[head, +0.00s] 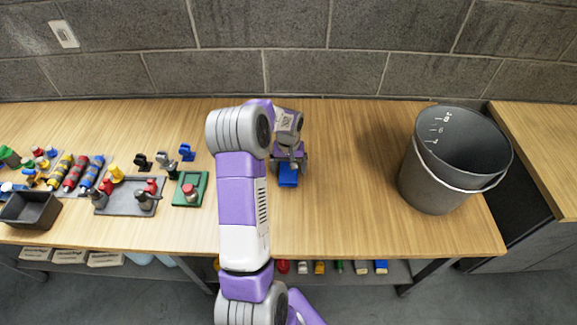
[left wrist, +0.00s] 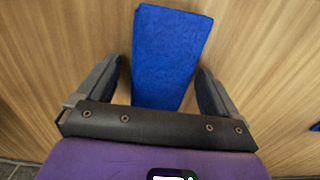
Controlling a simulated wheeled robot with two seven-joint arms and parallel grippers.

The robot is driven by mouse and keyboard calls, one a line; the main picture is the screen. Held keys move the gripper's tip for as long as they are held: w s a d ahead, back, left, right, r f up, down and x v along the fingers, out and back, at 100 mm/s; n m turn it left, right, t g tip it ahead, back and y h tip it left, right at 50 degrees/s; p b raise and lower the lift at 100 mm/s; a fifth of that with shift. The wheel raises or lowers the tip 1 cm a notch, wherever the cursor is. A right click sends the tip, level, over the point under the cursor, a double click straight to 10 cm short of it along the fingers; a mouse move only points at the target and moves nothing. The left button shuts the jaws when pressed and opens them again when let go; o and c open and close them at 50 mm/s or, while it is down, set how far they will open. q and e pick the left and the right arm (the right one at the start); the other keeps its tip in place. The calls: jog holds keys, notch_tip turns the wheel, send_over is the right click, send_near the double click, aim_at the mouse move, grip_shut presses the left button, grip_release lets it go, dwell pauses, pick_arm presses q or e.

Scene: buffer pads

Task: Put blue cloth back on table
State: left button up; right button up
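The blue cloth (head: 288,176) is a small folded rectangle at the middle of the wooden table, just below my left gripper (head: 289,162) in the head view. In the left wrist view the cloth (left wrist: 170,55) lies between the two dark fingers of my left gripper (left wrist: 158,85). The fingers stand apart, with bare wood visible between the left finger and the cloth. The right finger is close to the cloth's edge; I cannot tell whether it touches. The wooden table (head: 340,215) shows under the cloth. My right gripper is not in view.
A dark grey bucket (head: 430,185) stands at the table's right end. At the left are a green pad (head: 182,198), a grey tray (head: 128,207) with small parts, and a black bin (head: 30,209). The table between cloth and bucket is clear. A block wall stands behind.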

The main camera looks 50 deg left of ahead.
aim_at(288, 167)
pick_arm(q)
notch_tip(288, 167, up, 12)
jog(key=p, duration=0.3)
jog(key=shift+r, duration=0.2)
dwell(0.6)
